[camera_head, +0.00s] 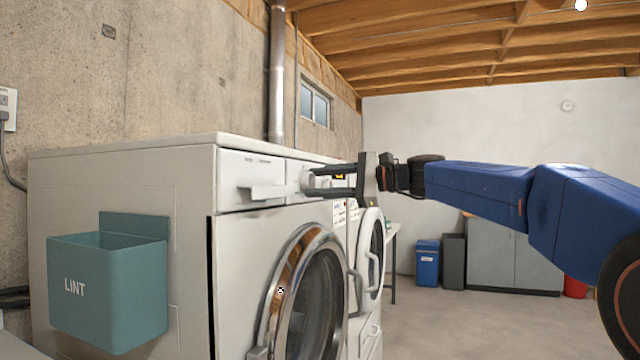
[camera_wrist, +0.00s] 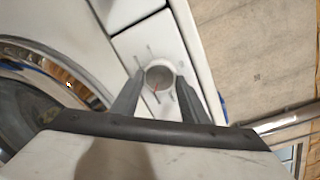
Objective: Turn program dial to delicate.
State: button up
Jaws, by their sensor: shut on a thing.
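My gripper (camera_head: 309,182) reaches in from the right, level with the panel. In the wrist view its two grey fingers (camera_wrist: 158,92) lie on either side of the dial, shut on it. In the head view the fingers largely hide the dial. The washer (camera_head: 190,180) has a closed round door (camera_head: 312,300) below the panel.
A teal lint bin (camera_head: 108,290) hangs on the washer's left side. A detergent drawer (camera_head: 250,180) with a protruding handle is left of the dial. A second white machine (camera_head: 372,255) stands beyond.

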jog(key=o, duration=1.1)
jog(key=shift+f, duration=0.1)
jog(key=shift+c, duration=0.2)
jog(key=v, duration=1.7)
jog(key=shift+d, duration=0.2)
jog(key=s+d+f+n+h, duration=0.1)
jog(key=s+f+h, duration=0.2)
jog(key=s+f, duration=0.35)
jog(key=s+f+n+h, duration=0.1)
jog(key=s+f+h, duration=0.25)
jog(key=f, duration=0.65)
jog(key=s+d+f+n+h, duration=0.1)
jog(key=s+f+h, duration=0.1)
jog(key=s+f, duration=0.5)
jog(key=s+d+f+n+h, duration=0.2)
jog(key=s+d+f, duration=0.2)
jog(key=f, duration=0.5)
jog(key=s+d+f+n+h, duration=0.2)
jog(key=s+d+f, duration=0.3)
jog(key=s+f, duration=0.3)
jog(key=s+d+f+n+h, duration=0.3)
jog(key=s+f, duration=0.3)
jog(key=f, duration=0.4)
jog(key=shift+s+d+h, duration=0.2)
jog(key=shift+d+h, duration=0.35)
jog(key=shift+d, duration=0.2)
